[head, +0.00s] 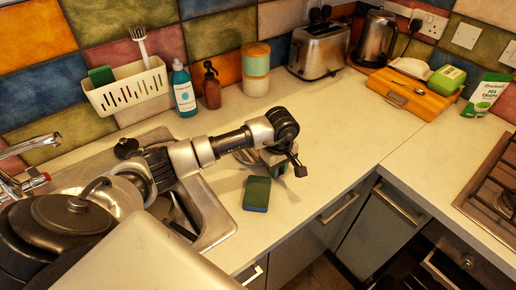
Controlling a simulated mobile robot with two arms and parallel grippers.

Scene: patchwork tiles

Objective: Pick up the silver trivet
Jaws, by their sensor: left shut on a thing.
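The silver trivet (247,157) shows as a slatted metal piece just left of my left gripper, over the counter behind the sponge. My left gripper (276,161) is shut on it. The arm and the gripper hide part of the trivet, and I cannot tell whether it touches the counter. My right gripper is not in view.
A green and dark sponge (257,193) lies on the counter (330,150) just in front of the gripper. The sink (210,215) is at left. The counter right of the gripper is clear.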

